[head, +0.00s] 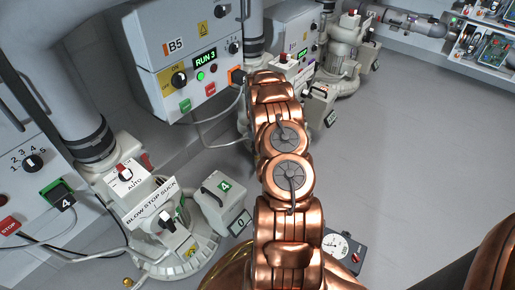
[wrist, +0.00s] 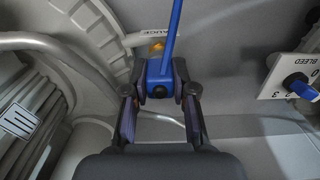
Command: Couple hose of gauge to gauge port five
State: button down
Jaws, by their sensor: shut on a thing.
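My gripper (wrist: 162,92) is shut on a blue hose end (wrist: 158,72), with one dark finger on each side of it. A thin blue hose (wrist: 172,32) runs up from it and out of the wrist view. Behind it is a grey surface with a partly covered label reading GAUGE and a small orange spot (wrist: 157,46), perhaps the port. I cannot tell whether the hose end touches it. In the head view my arm hides the gripper. A gauge (head: 338,245) with a white dial sits low, right of my arm. Cabinet B5 (head: 165,62) stands at upper left.
The number 4 blower (head: 165,225) stands at lower left in the head view. Floor at right is clear.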

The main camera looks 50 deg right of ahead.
jog(key=shift+r, duration=0.15)
jog(key=shift+r+p, duration=1.1)
jog(key=shift+r, duration=0.8)
